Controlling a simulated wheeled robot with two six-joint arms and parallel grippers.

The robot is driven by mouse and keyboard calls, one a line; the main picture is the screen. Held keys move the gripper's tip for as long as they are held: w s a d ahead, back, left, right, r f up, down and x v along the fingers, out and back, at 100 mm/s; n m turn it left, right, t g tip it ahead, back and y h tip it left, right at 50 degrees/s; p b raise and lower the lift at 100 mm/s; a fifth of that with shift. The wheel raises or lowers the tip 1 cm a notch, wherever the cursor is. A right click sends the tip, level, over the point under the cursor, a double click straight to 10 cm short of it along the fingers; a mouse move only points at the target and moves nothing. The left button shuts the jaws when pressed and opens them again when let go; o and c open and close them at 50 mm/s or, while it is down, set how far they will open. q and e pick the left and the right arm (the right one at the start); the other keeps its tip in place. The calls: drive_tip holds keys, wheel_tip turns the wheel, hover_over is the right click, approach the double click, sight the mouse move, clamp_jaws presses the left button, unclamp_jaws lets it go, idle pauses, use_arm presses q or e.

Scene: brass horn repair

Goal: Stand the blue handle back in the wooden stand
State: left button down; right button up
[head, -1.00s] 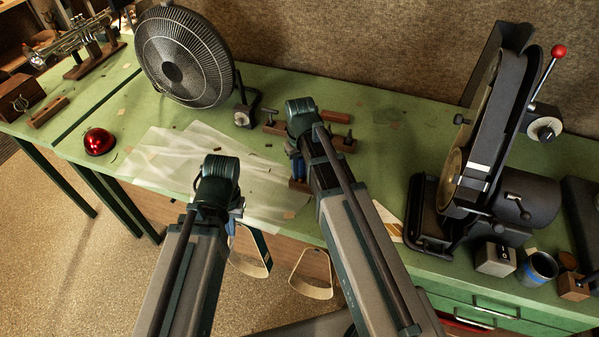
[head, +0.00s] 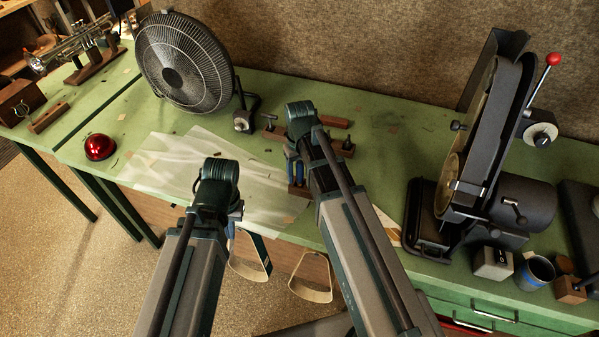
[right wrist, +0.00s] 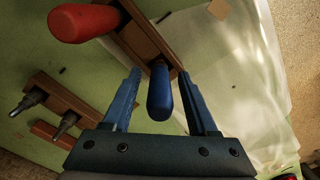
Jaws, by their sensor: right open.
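In the right wrist view the blue handle (right wrist: 160,95) points up toward the camera, its thin shaft end at the wooden stand (right wrist: 147,38). My right gripper (right wrist: 159,76) is open, with one blue finger on each side of the handle; whether either touches it I cannot tell. A red handle (right wrist: 84,23) also rises beside the stand. In the head view my right gripper (head: 297,170) points down over the stand (head: 298,190), and my arm hides much of both. My left gripper (head: 232,215) hangs near the bench's front edge, its fingers mostly hidden behind its wrist.
A second wooden block (right wrist: 62,108) with two metal-tipped pieces lies left of the stand. Translucent sheets (head: 190,165) cover the bench nearby. A fan (head: 183,62) stands behind, a red dome (head: 100,147) at left and a belt grinder (head: 490,160) at right.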

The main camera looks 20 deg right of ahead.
wheel_tip(320, 180, up, 11)
drive_tip(key=p, duration=1)
drive_tip(key=s+a+n+h, duration=0.1)
drive_tip(key=s+a, duration=0.9)
drive_tip(key=s, duration=0.4)
drive_tip(key=shift+s+a, duration=0.25)
drive_tip(key=shift+n, duration=0.3)
